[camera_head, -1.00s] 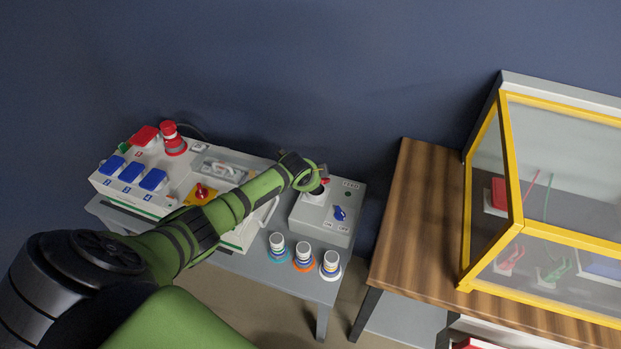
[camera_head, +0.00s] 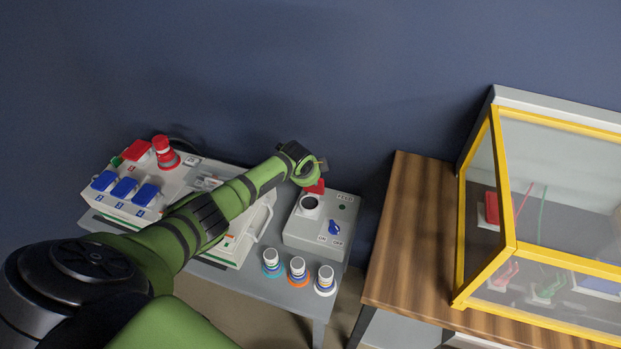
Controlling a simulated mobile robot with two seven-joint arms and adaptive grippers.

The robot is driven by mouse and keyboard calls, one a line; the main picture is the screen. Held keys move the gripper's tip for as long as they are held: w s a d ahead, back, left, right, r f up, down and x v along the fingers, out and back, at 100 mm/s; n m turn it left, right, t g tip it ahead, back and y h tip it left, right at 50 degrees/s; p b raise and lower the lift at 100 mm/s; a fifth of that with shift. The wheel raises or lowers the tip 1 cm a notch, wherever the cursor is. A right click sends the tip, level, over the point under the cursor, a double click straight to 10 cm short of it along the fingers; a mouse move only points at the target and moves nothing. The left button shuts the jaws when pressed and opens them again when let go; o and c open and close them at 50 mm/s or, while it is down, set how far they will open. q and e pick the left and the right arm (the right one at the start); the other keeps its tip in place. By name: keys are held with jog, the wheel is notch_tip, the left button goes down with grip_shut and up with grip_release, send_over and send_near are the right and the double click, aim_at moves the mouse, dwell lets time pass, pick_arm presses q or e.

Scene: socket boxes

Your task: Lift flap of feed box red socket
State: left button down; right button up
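The grey feed box (camera_head: 322,240) stands at the right end of the grey table, with a blue knob (camera_head: 334,228) on its top. Its round socket (camera_head: 310,206) shows a white ring and a dark opening. The red flap (camera_head: 316,187) stands raised at the socket's back edge. My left gripper (camera_head: 319,166) is just behind and above the flap, close to it. Its fingers are mostly hidden by the wrist, so I cannot tell whether they are open or touching the flap. My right gripper is not in view.
A larger box (camera_head: 120,207) with blue and red socket covers stands at the left. Three plugs (camera_head: 298,270) with coloured rings stand in front of the feed box. A wooden table (camera_head: 405,240) with a yellow-framed case (camera_head: 507,200) is at the right, beyond a gap.

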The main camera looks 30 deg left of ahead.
pick_arm(q)
jog(key=shift+w+r, duration=0.15)
jog(key=shift+r, duration=0.05)
jog(key=c, duration=1.2)
grip_release()
jog(key=shift+o, duration=0.2)
jog(key=v, duration=1.2)
